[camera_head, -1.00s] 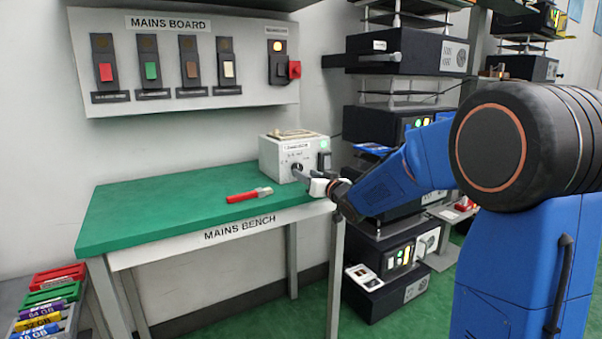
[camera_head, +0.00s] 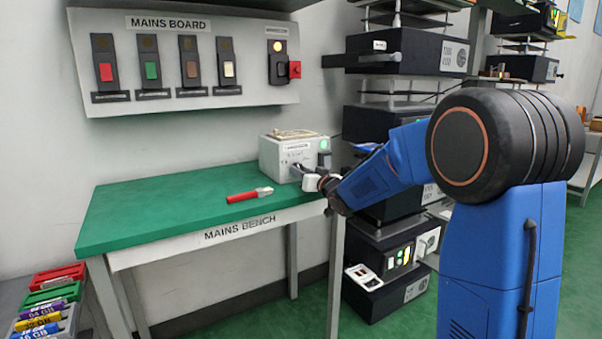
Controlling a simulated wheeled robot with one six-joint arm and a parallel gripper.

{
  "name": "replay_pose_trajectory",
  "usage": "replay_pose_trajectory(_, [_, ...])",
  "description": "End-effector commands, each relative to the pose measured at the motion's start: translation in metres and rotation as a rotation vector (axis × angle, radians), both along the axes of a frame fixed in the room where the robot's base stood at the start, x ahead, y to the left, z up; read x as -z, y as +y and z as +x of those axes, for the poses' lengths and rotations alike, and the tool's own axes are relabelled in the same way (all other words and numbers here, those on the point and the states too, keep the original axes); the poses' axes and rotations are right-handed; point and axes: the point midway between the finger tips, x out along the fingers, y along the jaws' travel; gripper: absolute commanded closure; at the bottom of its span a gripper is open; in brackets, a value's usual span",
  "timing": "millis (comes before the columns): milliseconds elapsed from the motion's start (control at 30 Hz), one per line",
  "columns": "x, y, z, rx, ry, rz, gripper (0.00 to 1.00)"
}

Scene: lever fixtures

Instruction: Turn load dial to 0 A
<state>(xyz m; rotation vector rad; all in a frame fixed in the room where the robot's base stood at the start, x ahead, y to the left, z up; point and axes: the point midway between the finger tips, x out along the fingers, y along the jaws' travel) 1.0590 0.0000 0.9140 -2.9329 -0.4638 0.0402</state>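The light grey load box (camera_head: 285,152) stands at the right end of the green bench, with a lit green lamp (camera_head: 324,144) at its right side. Its dial is on the front face, mostly hidden behind my gripper; the dial's setting cannot be read. My gripper (camera_head: 298,172) is at the dial, its fingers pointing left and toward the box's front face. The fingers are too small and overlapped to show whether they are open or closed on the dial.
The green mains bench (camera_head: 160,205) holds a red-handled tool (camera_head: 249,195) left of the box. The mains board (camera_head: 190,60) with switches hangs on the wall behind. A dark equipment rack (camera_head: 400,215) stands close right, behind my arm.

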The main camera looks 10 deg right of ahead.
Motion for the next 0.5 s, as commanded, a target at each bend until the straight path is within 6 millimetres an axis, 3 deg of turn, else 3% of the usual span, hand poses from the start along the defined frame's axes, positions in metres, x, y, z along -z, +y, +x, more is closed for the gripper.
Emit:
replay_pose_trajectory(267, [0.0002, -0.0003, 0.0, 0.0, -0.017, -0.053, 0.95])
replay_pose_trajectory(500, [0.0004, -0.0008, 0.0003, 0.0, -0.064, -0.2, 0.95])
